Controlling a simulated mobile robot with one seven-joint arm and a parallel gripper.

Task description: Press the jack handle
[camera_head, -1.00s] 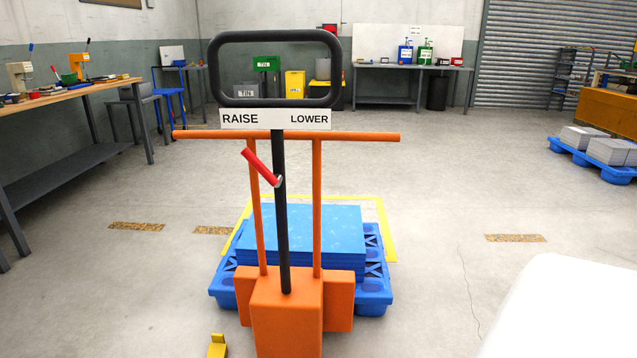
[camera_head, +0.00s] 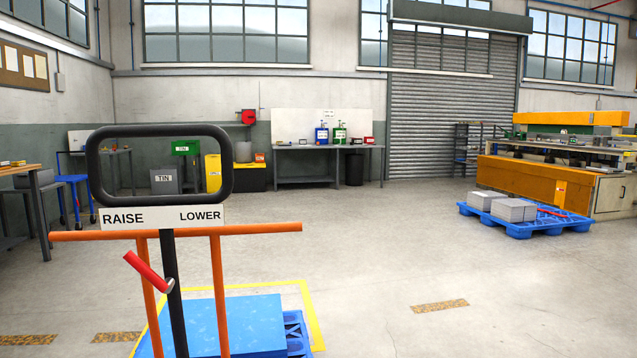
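The pallet jack stands close in front of me at the lower left. Its black loop handle (camera_head: 228,165) is upright on a black shaft (camera_head: 173,290). A white RAISE / LOWER label (camera_head: 162,217) sits just below the loop. A red lever (camera_head: 147,270) slants off the shaft below the orange crossbar (camera_head: 265,228). Behind the shaft, blue sheets (camera_head: 245,325) lie stacked on a blue pallet (camera_head: 297,330). The jack's lower body is out of the picture. My gripper is not in view.
A second blue pallet (camera_head: 545,227) with grey stacks (camera_head: 514,209) stands at the right before an orange machine (camera_head: 530,183). A workbench (camera_head: 330,148) lines the back wall. The floor (camera_head: 400,260) between the jack and the right pallet is clear.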

